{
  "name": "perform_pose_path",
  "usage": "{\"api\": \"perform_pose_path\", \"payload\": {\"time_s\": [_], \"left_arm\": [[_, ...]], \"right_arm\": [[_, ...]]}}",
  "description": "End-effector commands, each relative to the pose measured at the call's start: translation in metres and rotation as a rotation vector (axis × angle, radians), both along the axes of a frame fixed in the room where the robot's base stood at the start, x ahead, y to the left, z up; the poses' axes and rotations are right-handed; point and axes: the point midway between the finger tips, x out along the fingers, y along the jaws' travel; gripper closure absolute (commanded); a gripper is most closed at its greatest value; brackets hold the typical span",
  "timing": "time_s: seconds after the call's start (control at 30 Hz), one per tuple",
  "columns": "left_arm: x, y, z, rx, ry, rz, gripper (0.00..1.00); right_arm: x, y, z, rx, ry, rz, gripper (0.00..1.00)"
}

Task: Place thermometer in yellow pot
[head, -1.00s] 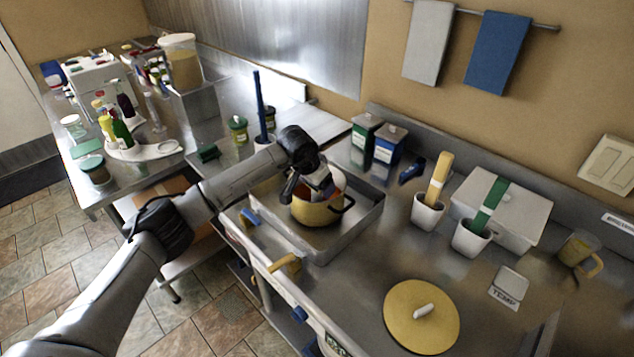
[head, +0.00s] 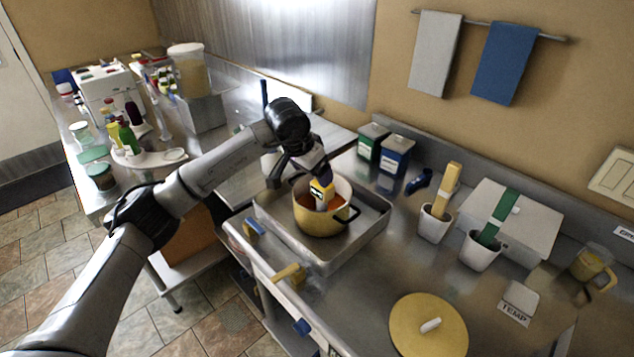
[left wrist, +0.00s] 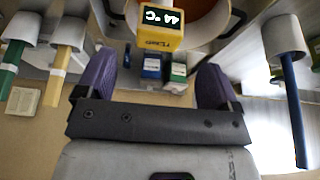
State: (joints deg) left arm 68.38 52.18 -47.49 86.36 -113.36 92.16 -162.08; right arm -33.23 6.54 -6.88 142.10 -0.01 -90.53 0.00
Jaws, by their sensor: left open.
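The yellow pot (head: 318,227) stands uncovered in a metal tray and holds orange-red contents. The thermometer (head: 322,189), with a yellow body, stands inside the pot, its upper part above the rim. Its lower end is hidden. In the left wrist view, the thermometer (left wrist: 156,26) shows a dark display reading about 44 °C, beyond my fingertips. My left gripper (head: 298,170) is just above and beside the thermometer in the head view. In the left wrist view, my left gripper's (left wrist: 158,82) purple fingers are spread wide with nothing between them. My right gripper is not in view.
The metal tray (head: 362,249) surrounds the pot. A yellow lid (head: 428,335) lies on the counter in front, near a TEMP label (head: 515,312). White cups with a yellow tool (head: 447,188) and a green tool (head: 498,217) stand right. Green and blue containers (head: 396,154) stand behind.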

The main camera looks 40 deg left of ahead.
Motion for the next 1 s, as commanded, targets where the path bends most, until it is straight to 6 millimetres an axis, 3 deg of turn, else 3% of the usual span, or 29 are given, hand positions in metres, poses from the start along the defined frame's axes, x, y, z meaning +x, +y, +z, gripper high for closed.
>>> {"api": "perform_pose_path", "payload": {"time_s": [0.3,0.77,0.87,0.97,1.0], "left_arm": [[-0.008,0.001,0.021,0.000,0.000,0.000,0.13],[-0.008,0.000,0.021,-0.004,-0.001,0.001,0.13],[-0.006,-0.015,0.015,-0.058,-0.014,-0.001,0.13],[-0.001,-0.058,0.002,-0.219,-0.042,0.006,0.13],[0.000,-0.082,-0.004,-0.323,-0.052,0.016,0.13]], "right_arm": [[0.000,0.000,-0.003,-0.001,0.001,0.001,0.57],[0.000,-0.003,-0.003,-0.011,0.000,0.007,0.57],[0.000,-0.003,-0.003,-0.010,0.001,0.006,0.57],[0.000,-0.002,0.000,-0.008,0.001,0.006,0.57],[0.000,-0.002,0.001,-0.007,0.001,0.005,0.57]]}}
